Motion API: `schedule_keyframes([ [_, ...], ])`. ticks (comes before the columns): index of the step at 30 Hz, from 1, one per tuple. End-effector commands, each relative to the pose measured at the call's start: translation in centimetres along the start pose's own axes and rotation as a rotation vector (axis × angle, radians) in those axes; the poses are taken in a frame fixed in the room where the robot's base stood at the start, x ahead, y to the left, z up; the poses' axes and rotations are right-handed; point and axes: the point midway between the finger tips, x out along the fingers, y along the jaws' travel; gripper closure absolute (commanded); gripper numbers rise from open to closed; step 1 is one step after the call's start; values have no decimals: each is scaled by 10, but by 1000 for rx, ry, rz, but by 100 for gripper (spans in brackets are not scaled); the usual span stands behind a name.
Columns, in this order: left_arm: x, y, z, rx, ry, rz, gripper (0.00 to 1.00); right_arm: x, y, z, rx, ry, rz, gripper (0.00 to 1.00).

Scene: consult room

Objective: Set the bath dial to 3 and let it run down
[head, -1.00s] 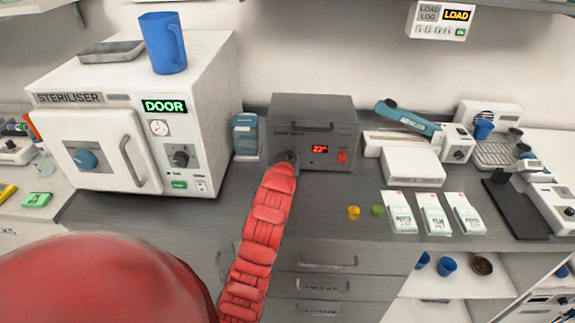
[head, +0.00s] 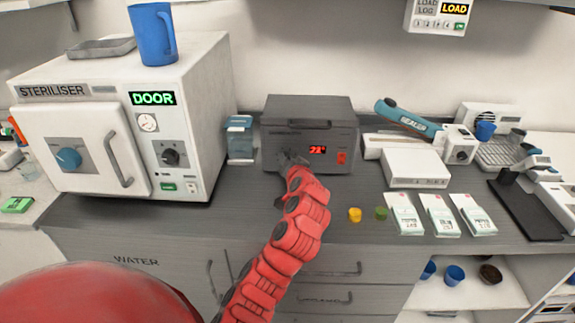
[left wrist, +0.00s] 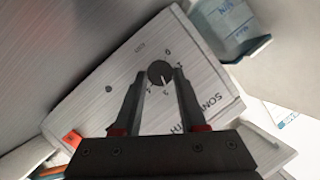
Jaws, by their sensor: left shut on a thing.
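The bath is a dark grey box (head: 309,110) at the back middle of the counter in the head view. Its front has a lit red display (head: 317,149) and a red switch (head: 341,157). My left gripper (head: 288,158) is at the left of that front and largely hides the dial there. In the left wrist view the round dark dial (left wrist: 160,73) sits between the fingertips of my left gripper (left wrist: 159,77), which is shut on it. Small numbers ring the dial; its pale mark seems to point toward the lower right, but the exact setting is unclear. My right gripper is out of view.
A white steriliser (head: 110,112) stands left of the bath, with a blue jug (head: 152,35) on top. A blue-lidded container (head: 240,138) stands close beside the bath. Yellow (head: 355,215) and green (head: 381,213) caps and several white packets (head: 440,214) lie front right.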

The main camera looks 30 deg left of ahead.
Motion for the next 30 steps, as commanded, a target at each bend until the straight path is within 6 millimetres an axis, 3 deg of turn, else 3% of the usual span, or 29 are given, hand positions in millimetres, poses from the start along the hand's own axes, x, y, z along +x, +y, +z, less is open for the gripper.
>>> schedule_keyframes([
  [10,1,3,4,122,0,-46,100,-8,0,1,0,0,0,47],
  [26,1,3,4,140,0,-53,100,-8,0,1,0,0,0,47],
  [27,1,3,4,140,0,-53,52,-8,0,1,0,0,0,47],
  [28,1,3,3,140,1,-53,47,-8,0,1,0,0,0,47],
  [30,1,3,3,139,2,-54,47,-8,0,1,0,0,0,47],
])
